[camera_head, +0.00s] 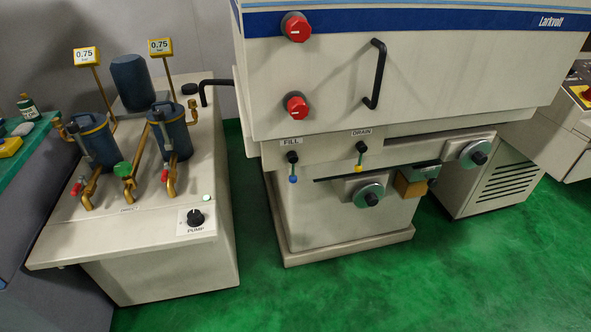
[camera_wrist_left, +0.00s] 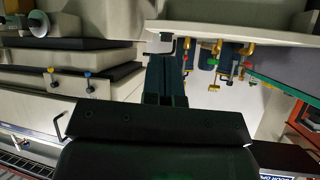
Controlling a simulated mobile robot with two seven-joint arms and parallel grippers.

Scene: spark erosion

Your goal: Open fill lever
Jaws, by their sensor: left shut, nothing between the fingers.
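The fill lever (camera_head: 292,168) is a short handle with a black pivot and a blue end, under the FILL label (camera_head: 291,142) on the machine front. It hangs straight down in the head view. It also shows in the upside-down left wrist view (camera_wrist_left: 88,80), to the left of my fingers. My left gripper (camera_wrist_left: 166,62) shows only in the wrist view; its fingers are shut and empty, apart from the lever. My right gripper is in neither view.
The drain lever (camera_head: 360,158), with a yellow end, is right of the fill lever. Red knobs (camera_head: 297,106) and a black door handle (camera_head: 375,75) are above. A pump cabinet (camera_head: 150,255) with filters and valves stands left. Green floor lies between cabinet and machine.

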